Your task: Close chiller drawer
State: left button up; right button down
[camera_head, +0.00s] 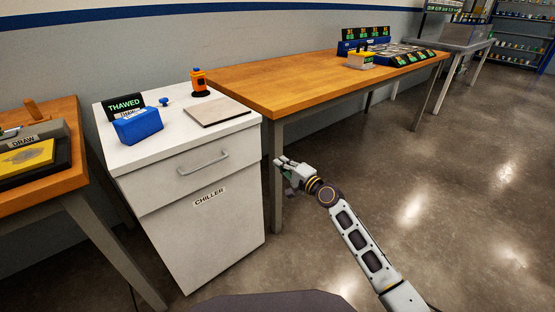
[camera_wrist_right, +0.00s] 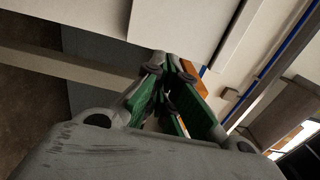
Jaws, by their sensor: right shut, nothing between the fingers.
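The chiller is a white cabinet (camera_head: 207,240) with a CHILLER label on its front. Its drawer (camera_head: 160,184) is the upper front panel, with a grey bar handle (camera_head: 204,163). The drawer front looks flush or nearly flush with the cabinet; I cannot tell whether a small gap is left. My right gripper (camera_head: 281,164) is just right of the cabinet, apart from the handle, shut and empty. In the right wrist view its green-padded fingers (camera_wrist_right: 170,92) come together below pale panels. My left gripper is not in view.
On the cabinet top are a THAWED sign (camera_head: 125,106), a blue box (camera_head: 138,126), an orange item (camera_head: 200,82) and a flat board (camera_head: 211,110). A wooden table (camera_head: 290,85) stands behind at right, another table (camera_head: 62,186) at left. The floor at right is clear.

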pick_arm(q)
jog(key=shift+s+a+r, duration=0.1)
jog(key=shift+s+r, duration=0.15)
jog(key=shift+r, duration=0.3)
pick_arm(e)
jog(key=v, duration=0.2)
jog(key=shift+s+d, duration=0.25)
jog(key=shift+s, duration=0.05)
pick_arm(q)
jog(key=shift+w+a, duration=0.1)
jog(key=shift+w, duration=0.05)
pick_arm(e)
jog(key=s+a+f+n+g, duration=0.3)
jog(key=n+g, duration=0.1)
jog(key=n, duration=0.4)
jog(key=s+d+n+h, duration=0.7)
jog(key=s+d, duration=0.1)
jog(key=s, duration=0.4)
pick_arm(q)
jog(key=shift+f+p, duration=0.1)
jog(key=shift+p, duration=0.6)
pick_arm(e)
jog(key=s+d+f+m+g, duration=0.1)
jog(key=s+f+g, duration=0.5)
jog(key=s+f, duration=1.4)
jog(key=s, duration=0.4)
jog(key=shift+d+m+h, duration=0.25)
jog(key=shift+m+h, duration=0.05)
jog(key=shift+m, duration=0.1)
